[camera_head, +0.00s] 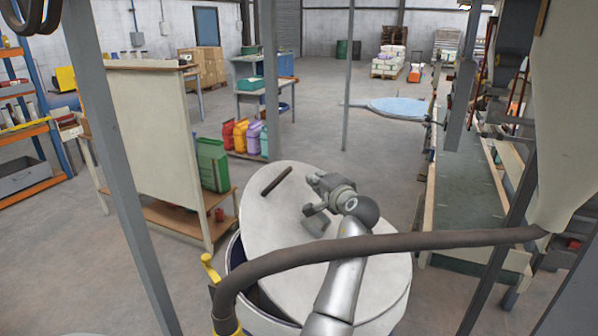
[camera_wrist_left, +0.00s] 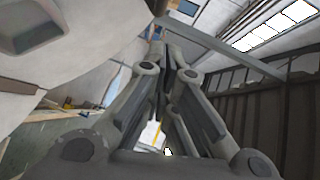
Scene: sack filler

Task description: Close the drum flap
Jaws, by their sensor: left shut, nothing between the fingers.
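The drum flap (camera_head: 283,221) is a pale grey round lid with a dark bar handle (camera_head: 276,181) and a small grey block. It is tilted over the drum (camera_head: 236,257), whose blue-edged rim and dark opening show at the lower left. My left gripper (camera_head: 313,200) is shut and empty, over the face of the flap near the block; I cannot tell whether it touches. In the left wrist view its fingers (camera_wrist_left: 160,45) come together, and a pale surface with a grey recess fills the upper left. My right gripper is not in view.
A dark hose (camera_head: 390,244) crosses in front of the drum and my left arm. A yellow lever (camera_head: 210,267) stands at the drum's left. Grey posts (camera_head: 112,150) frame the view. A long green-topped bench (camera_head: 465,190) is at right. A panelled shelf (camera_head: 150,140) stands at left.

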